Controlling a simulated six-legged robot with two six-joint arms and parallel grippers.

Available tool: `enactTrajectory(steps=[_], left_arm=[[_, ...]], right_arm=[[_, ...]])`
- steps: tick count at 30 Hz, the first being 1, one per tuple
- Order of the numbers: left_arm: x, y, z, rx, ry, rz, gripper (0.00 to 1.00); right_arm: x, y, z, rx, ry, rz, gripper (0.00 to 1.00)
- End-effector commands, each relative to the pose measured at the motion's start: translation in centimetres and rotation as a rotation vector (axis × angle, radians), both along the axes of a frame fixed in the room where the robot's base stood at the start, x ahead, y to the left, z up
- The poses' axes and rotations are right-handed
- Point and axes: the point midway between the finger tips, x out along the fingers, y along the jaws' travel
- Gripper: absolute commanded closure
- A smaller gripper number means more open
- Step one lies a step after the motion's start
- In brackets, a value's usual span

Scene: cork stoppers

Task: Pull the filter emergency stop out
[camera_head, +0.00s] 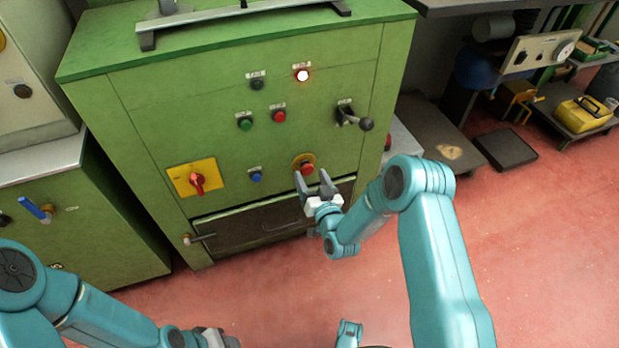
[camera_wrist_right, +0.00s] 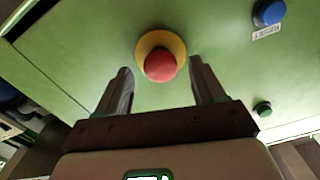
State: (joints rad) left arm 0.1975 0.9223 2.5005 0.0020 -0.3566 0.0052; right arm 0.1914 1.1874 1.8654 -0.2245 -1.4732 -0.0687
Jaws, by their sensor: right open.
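The emergency stop is a red mushroom button on a round yellow base (camera_head: 307,168), low on the front of the green cabinet (camera_head: 150,120). In the right wrist view the red button (camera_wrist_right: 160,66) sits just beyond and between the fingertips. My right gripper (camera_head: 315,180) is open in front of the button, one finger to each side, and holds nothing. Whether the fingers touch the button cannot be told. My left gripper (camera_head: 222,338) is low at the bottom edge of the head view, partly cut off, and its jaws are unclear.
Nearby on the panel are a blue button (camera_head: 256,176), a red rotary switch on a yellow plate (camera_head: 197,181), a black-knobbed lever (camera_head: 355,118), green and red buttons, and a lit lamp (camera_head: 302,75). A dark drawer front (camera_head: 260,222) lies below. Open red floor (camera_head: 545,255) lies right.

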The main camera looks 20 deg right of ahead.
Motion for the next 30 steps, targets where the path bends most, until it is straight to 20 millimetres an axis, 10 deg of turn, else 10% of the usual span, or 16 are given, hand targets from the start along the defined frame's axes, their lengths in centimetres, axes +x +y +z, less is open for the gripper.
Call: enactTrajectory(steps=[14, 20, 30], left_arm=[[0.1, 0.1, -0.4, 0.0, -0.002, 0.004, 0.57], [0.1, 0.1, -0.4, 0.0, -0.002, 0.004, 0.57], [0.2, 0.2, -0.9, 0.002, -0.003, 0.006, 0.57]], right_arm=[[1.8, 0.1, 0.0, 0.001, 0.001, 0.0, 0.31], [1.8, 0.1, 0.0, 0.0, 0.001, 0.0, 0.96], [1.0, 0.0, -0.1, 0.0, 0.002, 0.001, 1.0]])
